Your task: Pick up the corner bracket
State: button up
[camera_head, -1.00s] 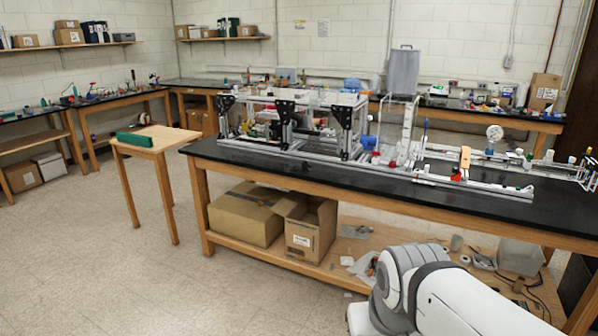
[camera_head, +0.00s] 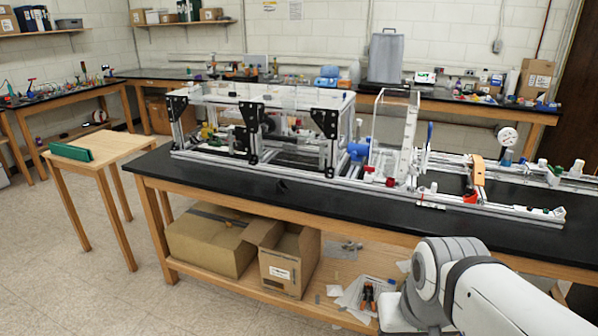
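A small black piece (camera_head: 281,187) lies on the black bench top (camera_head: 215,190), in front of the extrusion frame (camera_head: 290,165). It may be a loose corner bracket, but it is dark on dark and too small to tell. Black bracket plates are fixed on the frame's uprights: one at the left end (camera_head: 178,104), one in the middle (camera_head: 252,118) and one at the right (camera_head: 327,121). My white and grey arm shows at the lower right. My gripper is out of view.
A small wooden table (camera_head: 115,145) with a green block (camera_head: 71,152) stands left of the bench. Cardboard boxes (camera_head: 210,245) sit on the lower shelf. A bare strip of bench top runs along the front edge. The floor at the lower left is open.

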aim_at(280, 187)
jog(key=u, duration=0.15)
jog(key=i, duration=1.6)
jog(key=u, duration=0.6)
jog(key=i, duration=0.55)
jog(key=u, duration=0.4)
